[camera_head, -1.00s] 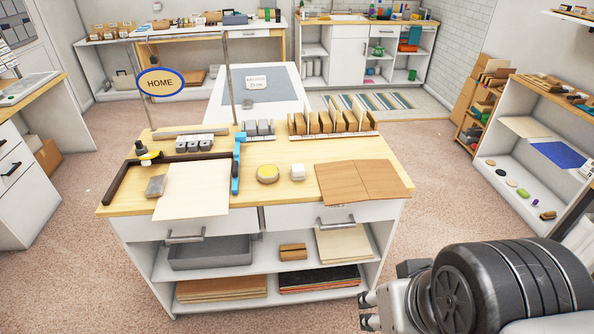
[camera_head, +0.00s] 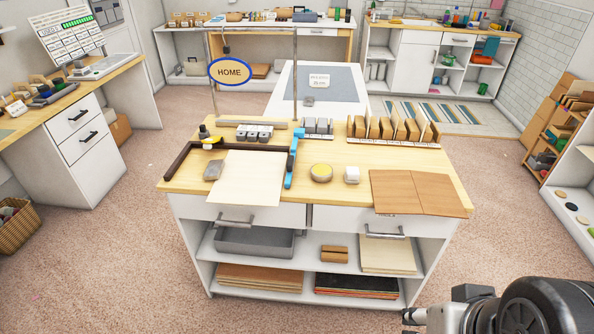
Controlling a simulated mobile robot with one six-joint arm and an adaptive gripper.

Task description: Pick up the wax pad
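A round, shallow tin-like piece with a yellow top (camera_head: 321,172) lies on the wooden worktop (camera_head: 270,200), right of the blue bar. It looks most like the wax pad, but no label shows. My gripper (camera_head: 408,322) is at the bottom edge, right of centre, partly cut off. It is in front of the bench, well apart from the yellow-topped piece. Its fingers look apart, with nothing seen between them.
A pale sheet (camera_head: 250,180), brown sheets (camera_head: 418,192), a blue bar (camera_head: 292,160) and a dark angled rail (camera_head: 180,160) lie on the worktop. Upright brown pieces (camera_head: 395,130) stand at its back. Open floor (camera_head: 120,250) lies left of the bench.

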